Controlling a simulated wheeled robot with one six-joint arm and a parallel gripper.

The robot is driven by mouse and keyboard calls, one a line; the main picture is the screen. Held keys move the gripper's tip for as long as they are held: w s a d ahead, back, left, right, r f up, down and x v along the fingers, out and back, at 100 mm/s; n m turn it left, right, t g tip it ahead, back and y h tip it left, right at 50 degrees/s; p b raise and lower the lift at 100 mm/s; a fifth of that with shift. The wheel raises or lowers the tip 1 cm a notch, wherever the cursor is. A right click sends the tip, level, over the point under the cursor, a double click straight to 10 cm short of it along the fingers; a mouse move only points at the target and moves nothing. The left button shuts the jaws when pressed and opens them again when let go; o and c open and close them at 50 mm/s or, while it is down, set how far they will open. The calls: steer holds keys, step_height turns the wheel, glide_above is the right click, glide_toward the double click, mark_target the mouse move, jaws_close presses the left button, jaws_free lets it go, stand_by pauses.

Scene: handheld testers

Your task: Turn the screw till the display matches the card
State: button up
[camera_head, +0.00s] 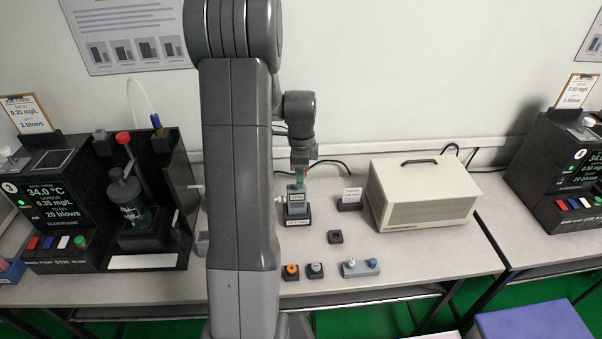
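A small dark handheld tester (297,210) stands upright in a labelled base on the bench, right of my arm. Its small greenish display shows on the front, but I cannot read the digits. A white card (352,194) stands in a dark holder to the right of the tester; its text is too small to read. My gripper (300,172) points down directly over the tester's top. A small green and reddish piece shows between the gripper and the tester; I cannot tell whether it is held. The screw cannot be made out, and the fingers are too small to judge.
A beige box (423,194) with a handle stands right of the card. A small dark square block (335,237), an orange-topped block (290,271), a grey-topped block (315,270) and a knobbed unit (361,267) lie in front. A black analyser (60,215) fills the left.

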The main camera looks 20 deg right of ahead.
steer(key=shift+o, duration=0.8)
steer(key=shift+r+p, duration=2.5)
steer(key=shift+r, duration=1.1)
steer(key=shift+f, duration=0.1)
steer(key=shift+f+b, duration=2.5)
steer(key=shift+f, duration=1)
